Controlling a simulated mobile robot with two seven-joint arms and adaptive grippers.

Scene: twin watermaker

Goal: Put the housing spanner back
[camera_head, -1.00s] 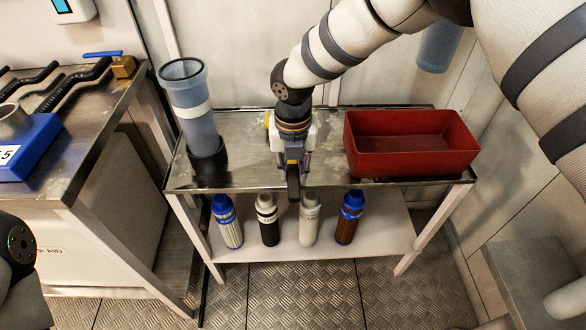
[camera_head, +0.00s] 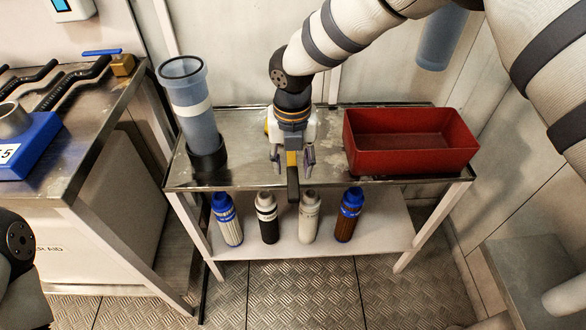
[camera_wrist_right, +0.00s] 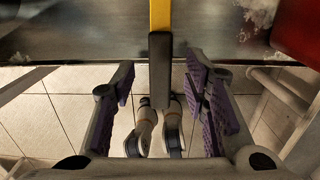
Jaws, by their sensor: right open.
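The housing spanner (camera_head: 293,176) is yellow with a black handle. It lies on the metal table (camera_head: 245,132), with its handle sticking out past the front edge. In the right wrist view the black handle (camera_wrist_right: 160,72) and part of the yellow shaft (camera_wrist_right: 160,14) show; its far end is hidden. My right gripper (camera_head: 292,163) is open, its fingers on either side of the handle with a visible gap each side. The purple finger pads also show in the right wrist view (camera_wrist_right: 164,110). My left gripper is out of view.
A red bin (camera_head: 410,158) stands to the right on the table. A clear blue housing (camera_head: 190,105) stands upright in a black base at the left. Several filter cartridges (camera_head: 267,220) stand on the lower shelf. A bench (camera_head: 70,185) stands to the left.

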